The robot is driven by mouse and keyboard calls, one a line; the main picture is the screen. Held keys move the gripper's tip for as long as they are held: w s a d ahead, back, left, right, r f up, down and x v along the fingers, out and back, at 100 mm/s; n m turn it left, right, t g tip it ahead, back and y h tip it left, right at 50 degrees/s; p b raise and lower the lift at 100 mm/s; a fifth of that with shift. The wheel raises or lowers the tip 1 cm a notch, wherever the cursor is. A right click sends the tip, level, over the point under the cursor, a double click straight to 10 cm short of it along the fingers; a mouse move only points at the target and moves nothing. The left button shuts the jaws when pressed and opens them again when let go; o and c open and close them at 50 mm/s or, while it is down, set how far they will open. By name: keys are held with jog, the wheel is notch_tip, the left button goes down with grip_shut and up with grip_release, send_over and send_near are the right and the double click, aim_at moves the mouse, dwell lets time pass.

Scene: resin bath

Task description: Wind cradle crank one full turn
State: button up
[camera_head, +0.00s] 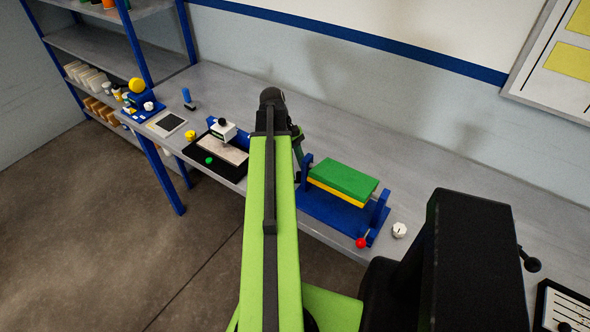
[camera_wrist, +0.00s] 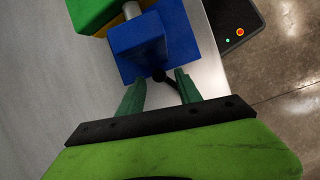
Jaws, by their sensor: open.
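The cradle has a blue base (camera_head: 335,215) with upright end brackets and carries a green block (camera_head: 343,180) over a yellow layer. Its crank's red knob (camera_head: 361,243) is at the front right end in the head view. My gripper (camera_head: 298,148) is partly hidden behind my arm, at the cradle's left end. In the wrist view my gripper (camera_wrist: 158,78) is open, its green fingers close to a blue bracket (camera_wrist: 142,45). A dark rounded piece with a short rod (camera_wrist: 160,75) lies between the fingertips; I cannot tell what it is. The red knob is not in the wrist view.
A white knob (camera_head: 399,230) stands right of the cradle on the grey bench (camera_head: 450,190). Shelving (camera_head: 110,50) stands at far left. The bench behind the cradle is clear.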

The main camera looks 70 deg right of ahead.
jog(key=p+v, duration=1.3)
jog(key=v, duration=0.3)
jog(key=shift+p, duration=0.35)
